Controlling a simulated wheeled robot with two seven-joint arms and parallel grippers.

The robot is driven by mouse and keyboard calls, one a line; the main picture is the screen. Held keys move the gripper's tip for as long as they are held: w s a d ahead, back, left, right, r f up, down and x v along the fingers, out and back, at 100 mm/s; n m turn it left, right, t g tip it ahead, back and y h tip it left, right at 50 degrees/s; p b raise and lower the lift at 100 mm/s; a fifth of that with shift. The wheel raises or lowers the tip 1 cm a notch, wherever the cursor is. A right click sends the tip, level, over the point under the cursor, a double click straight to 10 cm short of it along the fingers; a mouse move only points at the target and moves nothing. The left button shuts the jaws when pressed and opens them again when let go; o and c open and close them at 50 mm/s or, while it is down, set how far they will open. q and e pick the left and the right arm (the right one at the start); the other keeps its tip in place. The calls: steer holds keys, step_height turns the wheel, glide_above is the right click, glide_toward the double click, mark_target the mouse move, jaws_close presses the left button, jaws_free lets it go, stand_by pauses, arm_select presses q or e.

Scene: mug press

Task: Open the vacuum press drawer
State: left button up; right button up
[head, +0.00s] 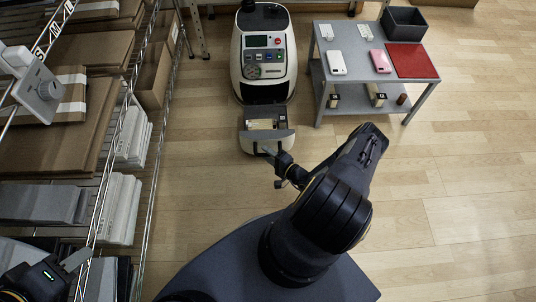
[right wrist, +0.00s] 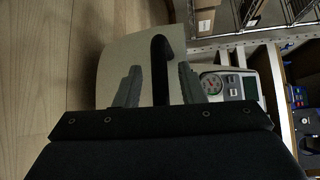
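The vacuum press (head: 263,50) is a white and black machine at the top centre of the head view. Its drawer (head: 285,134) stands out from the press front, with a pale piece (head: 262,124) showing inside it. My right gripper (head: 270,155) is at the drawer's front. In the right wrist view, the black drawer handle (right wrist: 160,65) lies between the two grey fingers (right wrist: 158,88), with a gap on each side, in front of the pale drawer front (right wrist: 122,55). My left gripper (head: 76,260) is at the lower left, beside the rack; its fingers are only partly seen.
A grey table (head: 423,92) with phones, a red mat (head: 411,61) and a dark bin (head: 404,24) stands right of the press. A wire rack (head: 150,150) with cardboard and white stacks runs along the left. The floor between is clear.

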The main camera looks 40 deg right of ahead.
steer(key=p+v, duration=0.2)
steer(key=v, duration=0.5)
steer(key=shift+s, duration=0.4)
